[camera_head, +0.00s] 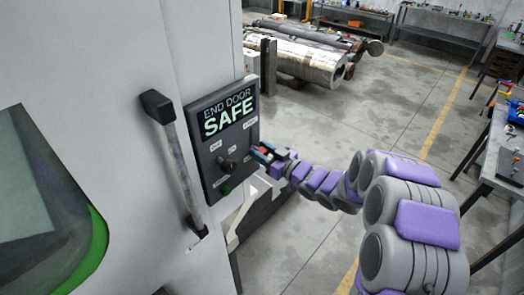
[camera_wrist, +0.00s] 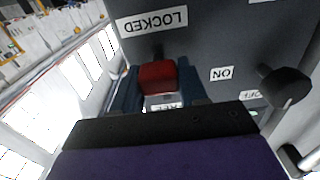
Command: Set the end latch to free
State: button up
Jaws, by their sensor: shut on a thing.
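The end latch, a small red block (camera_wrist: 157,78), sits on the dark control panel (camera_head: 204,145). My gripper (camera_wrist: 160,85) has its blue fingers on both sides of the red block and is shut on it. In the head view my gripper (camera_head: 264,154) is at the panel's right edge, with a bit of red between the fingers. In the wrist view an upside-down LOCKED label (camera_wrist: 152,21) is above the block. A partly hidden label (camera_wrist: 165,106) is below it, its last letters reading EE. The panel's display (camera_head: 228,112) reads END DOOR SAFE.
A black knob (camera_wrist: 284,86) with ON and OFF labels is beside the latch. A green button (camera_head: 226,190) is low on the panel. A long door handle (camera_head: 178,165) stands left of the panel.

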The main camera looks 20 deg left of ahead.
grip_shut()
notch_tip(320, 180, up, 7)
jog(key=p, duration=0.4)
jog(key=shift+w+f, duration=0.1)
jog(key=shift+f, duration=0.05)
jog(key=o, duration=0.6)
grip_release()
jog(key=shift+c, duration=0.2)
jog(key=o, duration=0.4)
jog(key=shift+w+a+f, duration=0.1)
jog(key=shift+a, duration=0.05)
jog(key=b+v, duration=0.1)
jog(key=v, duration=1.6)
